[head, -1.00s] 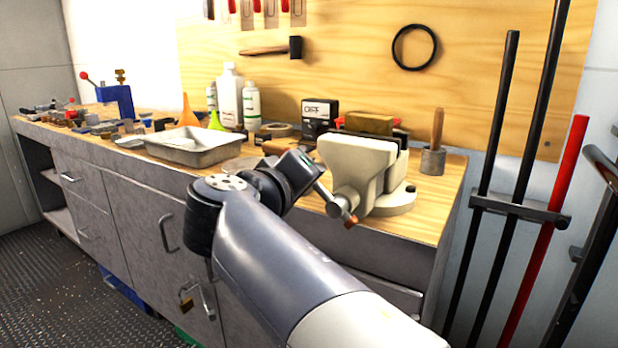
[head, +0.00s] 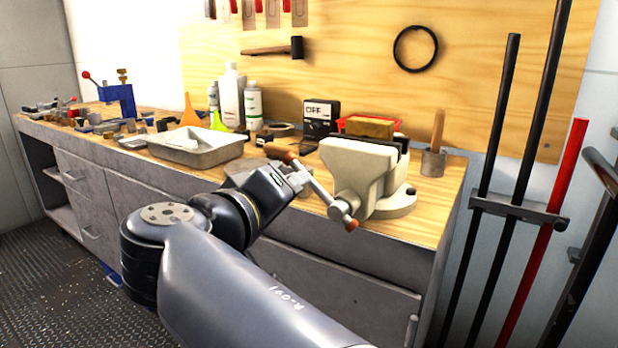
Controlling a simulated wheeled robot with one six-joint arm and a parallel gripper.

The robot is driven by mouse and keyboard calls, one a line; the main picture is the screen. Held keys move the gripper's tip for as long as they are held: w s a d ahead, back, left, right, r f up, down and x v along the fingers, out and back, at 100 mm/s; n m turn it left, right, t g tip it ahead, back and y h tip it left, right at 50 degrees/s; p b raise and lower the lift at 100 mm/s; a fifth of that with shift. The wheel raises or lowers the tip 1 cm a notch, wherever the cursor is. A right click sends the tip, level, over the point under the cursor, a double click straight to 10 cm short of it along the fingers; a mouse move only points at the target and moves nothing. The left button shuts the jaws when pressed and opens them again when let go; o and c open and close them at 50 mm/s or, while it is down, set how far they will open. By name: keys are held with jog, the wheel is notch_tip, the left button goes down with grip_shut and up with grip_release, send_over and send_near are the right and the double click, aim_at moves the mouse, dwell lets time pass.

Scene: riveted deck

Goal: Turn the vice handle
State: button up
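The cream vice (head: 360,172) stands at the right front of the bench. Its handle (head: 322,194) is a metal bar through a hub at the vice's front, with brown end knobs, slanting from upper left to lower right. The lower knob (head: 352,225) hangs at the bench edge, and the upper knob (head: 280,152) shows just beyond my gripper. My gripper (head: 297,177) is at the upper-left part of the bar, its fingertips at or touching it. The fingers are small and partly hidden, so I cannot tell whether they are closed on the bar.
A metal tray (head: 196,150), bottles (head: 254,105) and a dark box (head: 319,118) stand left of and behind the vice. A mallet-like tool in a holder (head: 434,160) stands to its right. Tall bars (head: 497,140) lean at the right wall.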

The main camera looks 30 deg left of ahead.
jog(key=s, duration=0.3)
jog(key=shift+s+r, duration=0.25)
jog(key=shift+s, duration=0.15)
jog(key=w, duration=0.3)
jog(key=w+f+b, duration=0.1)
jog(key=w, duration=0.7)
jog(key=shift+a+f+b, duration=0.1)
jog(key=shift+f+b, duration=0.2)
jog(key=shift+b, duration=0.1)
jog(key=shift+a, duration=0.1)
jog(key=shift+s, duration=0.1)
